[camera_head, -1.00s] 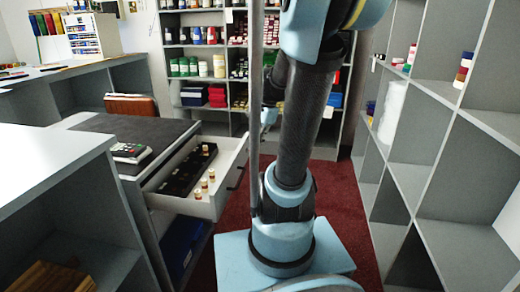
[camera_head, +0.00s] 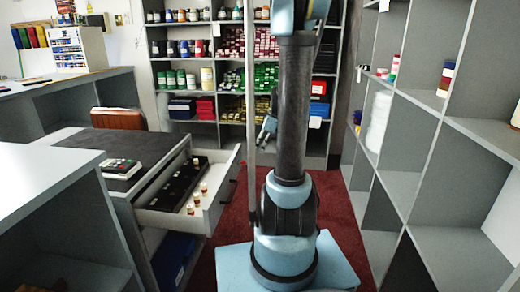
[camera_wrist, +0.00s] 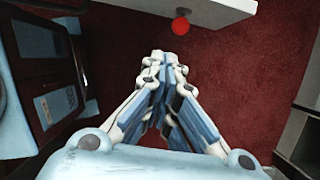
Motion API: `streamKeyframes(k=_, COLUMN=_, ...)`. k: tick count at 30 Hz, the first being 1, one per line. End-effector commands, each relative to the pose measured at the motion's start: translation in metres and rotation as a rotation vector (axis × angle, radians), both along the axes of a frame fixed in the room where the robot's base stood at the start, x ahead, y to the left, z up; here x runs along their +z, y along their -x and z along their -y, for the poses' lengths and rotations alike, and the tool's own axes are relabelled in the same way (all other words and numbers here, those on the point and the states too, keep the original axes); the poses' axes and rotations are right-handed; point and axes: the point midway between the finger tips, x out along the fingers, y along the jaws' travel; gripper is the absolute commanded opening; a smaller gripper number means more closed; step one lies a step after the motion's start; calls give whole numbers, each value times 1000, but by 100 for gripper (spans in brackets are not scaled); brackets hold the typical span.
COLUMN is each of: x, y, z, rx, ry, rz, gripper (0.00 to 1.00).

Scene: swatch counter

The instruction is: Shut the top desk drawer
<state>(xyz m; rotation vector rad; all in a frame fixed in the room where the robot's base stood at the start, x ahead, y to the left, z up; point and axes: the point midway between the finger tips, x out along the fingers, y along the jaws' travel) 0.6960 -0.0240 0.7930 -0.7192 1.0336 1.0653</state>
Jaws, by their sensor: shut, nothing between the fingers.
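The top desk drawer (camera_head: 213,209) stands pulled out from the grey desk (camera_head: 128,146) at left. It holds a black tray (camera_head: 178,183) and several small bottles with light caps (camera_head: 197,198). My gripper (camera_head: 266,130) shows small beyond my arm in the head view, to the right of the drawer. In the wrist view my gripper (camera_wrist: 160,58) is shut and empty, fingers together over the red carpet. A white panel (camera_wrist: 205,8), perhaps the drawer front, lies just ahead of the fingertips, with a round red knob-like thing (camera_wrist: 181,26) at its edge. Contact is not visible.
Shelves with bottles and boxes (camera_head: 200,78) stand at the back. A grey open shelf unit (camera_head: 410,150) borders the right side. A white-topped counter (camera_head: 45,185) is at near left. Red carpet (camera_head: 235,215) runs between them.

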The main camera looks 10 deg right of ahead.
Motion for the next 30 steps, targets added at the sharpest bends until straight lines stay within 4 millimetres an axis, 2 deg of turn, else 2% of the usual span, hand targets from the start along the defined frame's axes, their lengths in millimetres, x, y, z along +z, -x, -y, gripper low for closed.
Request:
streamKeyframes(k=17, x=-73, y=-10, z=-30, rx=5, ry=0, rz=1, gripper=0)
streamKeyframes(k=24, x=-72, y=-19, z=-56, rx=6, ry=0, rz=1, gripper=0)
streamKeyframes(k=30, x=-72, y=-23, z=-66, rx=5, ry=0, rz=1, gripper=0)
